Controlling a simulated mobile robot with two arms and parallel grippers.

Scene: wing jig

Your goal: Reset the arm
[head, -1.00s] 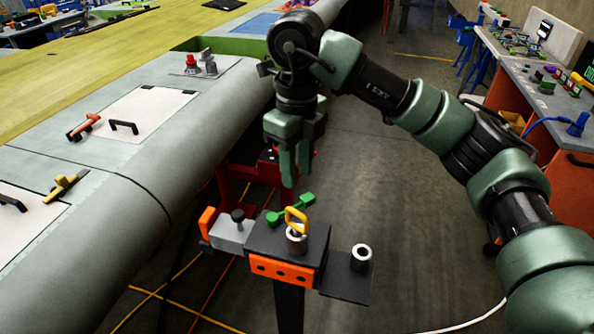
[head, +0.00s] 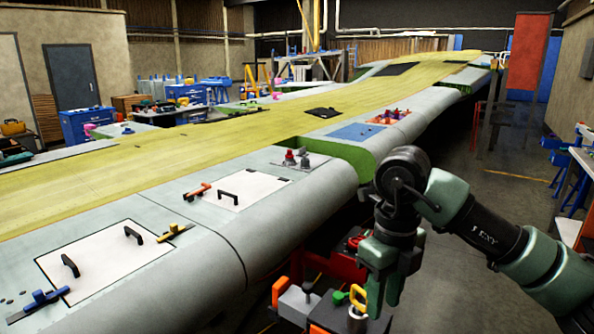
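My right arm comes in from the right edge. Its green gripper (head: 384,300) points down at the lower right, its two fingers apart with nothing seen between them. It shows just right of a yellow ring handle (head: 358,298) on a fixture stand (head: 340,318); whether they touch cannot be told. A green handle (head: 340,297) is beside the ring. The stand's lower part is cut off by the frame. My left gripper is not in view.
The long grey wing (head: 250,225) with a yellow top runs from lower left to far right. Panels with black handles (head: 228,197), and red (head: 198,192) and yellow (head: 174,232) tools lie on it. Open floor (head: 470,270) lies right of the fixture; a workbench (head: 580,160) stands at the right edge.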

